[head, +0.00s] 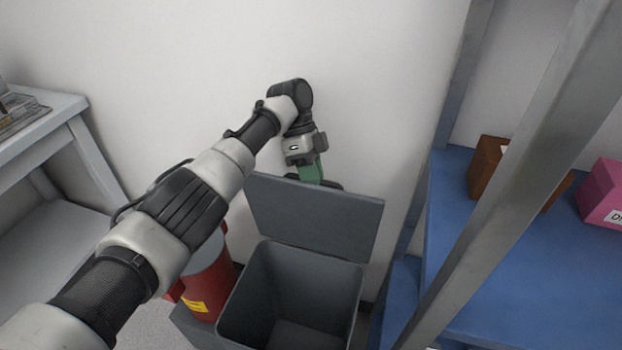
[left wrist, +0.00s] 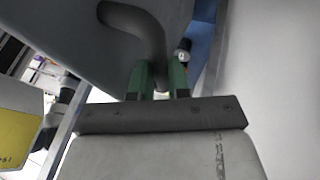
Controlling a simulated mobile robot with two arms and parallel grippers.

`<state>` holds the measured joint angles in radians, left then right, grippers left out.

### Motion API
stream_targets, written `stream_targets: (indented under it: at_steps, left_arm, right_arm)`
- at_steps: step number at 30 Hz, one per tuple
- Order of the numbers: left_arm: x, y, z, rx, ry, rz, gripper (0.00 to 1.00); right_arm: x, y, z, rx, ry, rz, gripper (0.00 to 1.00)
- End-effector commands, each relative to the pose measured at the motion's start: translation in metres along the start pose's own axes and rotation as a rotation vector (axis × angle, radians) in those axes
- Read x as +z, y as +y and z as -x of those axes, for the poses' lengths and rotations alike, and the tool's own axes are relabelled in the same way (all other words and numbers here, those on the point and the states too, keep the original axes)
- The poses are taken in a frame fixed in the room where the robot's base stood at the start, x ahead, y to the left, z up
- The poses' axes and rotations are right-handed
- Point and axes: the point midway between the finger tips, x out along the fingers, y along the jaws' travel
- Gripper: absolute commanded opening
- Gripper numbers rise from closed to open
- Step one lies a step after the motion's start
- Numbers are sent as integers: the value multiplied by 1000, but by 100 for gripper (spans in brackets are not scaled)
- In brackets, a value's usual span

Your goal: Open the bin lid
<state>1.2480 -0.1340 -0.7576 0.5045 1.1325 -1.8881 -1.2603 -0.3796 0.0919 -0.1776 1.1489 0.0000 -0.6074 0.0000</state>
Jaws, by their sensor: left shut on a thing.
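The grey bin (head: 237,302) stands on the floor with its mouth uncovered and its inside showing empty. Its flat grey lid (head: 315,217) stands up nearly vertical at the bin's back edge; in the left wrist view the lid (left wrist: 60,45) fills the upper left. My left gripper (head: 318,179) is at the lid's top edge, with its fingertips partly hidden behind it. In the left wrist view its green fingers (left wrist: 161,78) are shut on the dark curved lid handle (left wrist: 143,25). My right gripper is in neither view.
A red container (head: 207,283) with a yellow label stands left of the bin, partly behind my arm. A shelf with blue boards (head: 490,285) and a grey post (head: 500,180) stands close on the right. A grey table (head: 45,122) is at left. A white wall is behind.

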Motion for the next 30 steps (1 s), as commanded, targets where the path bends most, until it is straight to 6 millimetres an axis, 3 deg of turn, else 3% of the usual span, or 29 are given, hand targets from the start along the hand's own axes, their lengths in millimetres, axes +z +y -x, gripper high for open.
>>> stream_targets:
  at_steps: [1, 13, 14, 18, 30]
  left_arm:
    - [4, -1, -10, 14, -4, 4, 0]
    - [4, -1, -9, 15, -3, 5, 0]
    - [4, -1, -9, 15, -2, 5, 20]
    - [3, -1, -8, 13, -1, 5, 41]
    - [-1, 1, 1, 8, 2, 3, 42]
  right_arm:
    - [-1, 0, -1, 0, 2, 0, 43]
    - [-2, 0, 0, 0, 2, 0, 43]
    - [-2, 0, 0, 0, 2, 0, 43]
    - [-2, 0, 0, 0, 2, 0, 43]
    - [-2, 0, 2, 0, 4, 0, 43]
